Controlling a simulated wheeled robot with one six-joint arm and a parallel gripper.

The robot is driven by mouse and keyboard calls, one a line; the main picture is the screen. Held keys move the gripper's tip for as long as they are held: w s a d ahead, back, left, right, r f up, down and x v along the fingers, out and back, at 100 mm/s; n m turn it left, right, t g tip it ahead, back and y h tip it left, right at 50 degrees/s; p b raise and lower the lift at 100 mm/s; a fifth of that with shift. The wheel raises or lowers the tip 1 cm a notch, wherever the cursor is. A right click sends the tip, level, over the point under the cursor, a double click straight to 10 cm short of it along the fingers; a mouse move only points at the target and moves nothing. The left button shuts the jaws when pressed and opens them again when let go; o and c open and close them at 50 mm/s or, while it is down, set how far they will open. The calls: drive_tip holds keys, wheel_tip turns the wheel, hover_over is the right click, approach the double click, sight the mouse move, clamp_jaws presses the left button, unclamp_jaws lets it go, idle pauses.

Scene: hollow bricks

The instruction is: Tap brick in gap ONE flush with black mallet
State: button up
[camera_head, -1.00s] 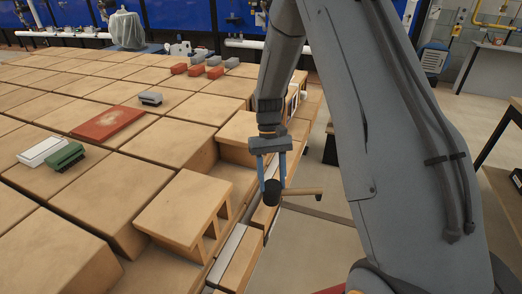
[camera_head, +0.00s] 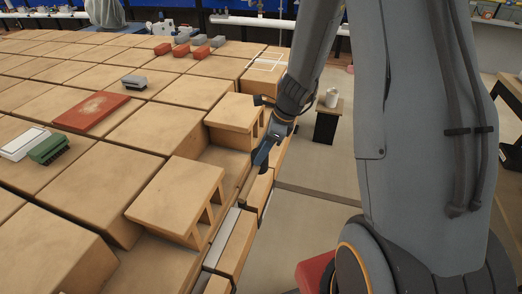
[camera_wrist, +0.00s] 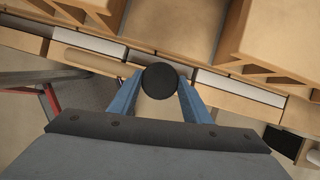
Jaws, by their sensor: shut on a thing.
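My gripper (camera_head: 266,150) is shut on the black mallet, and its blue fingers flank the mallet's round black head (camera_wrist: 160,79) in the wrist view. The wooden handle (camera_wrist: 92,63) points left there. One hollow brick (camera_head: 178,197) juts out at the wall's near edge in the head view. Another hollow brick (camera_head: 234,112) stands farther back, left of my gripper. An open recess (camera_head: 225,158) lies between them. Hollow bricks also show at the top right (camera_wrist: 275,38) and top left of the wrist view. I see no gap label. The mallet appears apart from both bricks.
Red and grey blocks (camera_head: 186,46) stand at the back of the brick top. A red slab (camera_head: 92,114), a white block and a green brush (camera_head: 49,148) lie at left. A small dark stand (camera_head: 327,122) is right of the wall.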

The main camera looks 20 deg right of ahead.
drive_tip(key=shift+f+b, duration=2.9)
drive_tip(key=shift+b, duration=0.1)
drive_tip(key=shift+f+b, duration=1.25)
drive_tip(key=shift+f, duration=0.15)
drive_tip(key=shift+r, duration=0.15)
drive_tip(key=shift+r+p, duration=1.1)
drive_tip(key=shift+p, duration=0.25)
drive_tip(key=shift+f, duration=0.2)
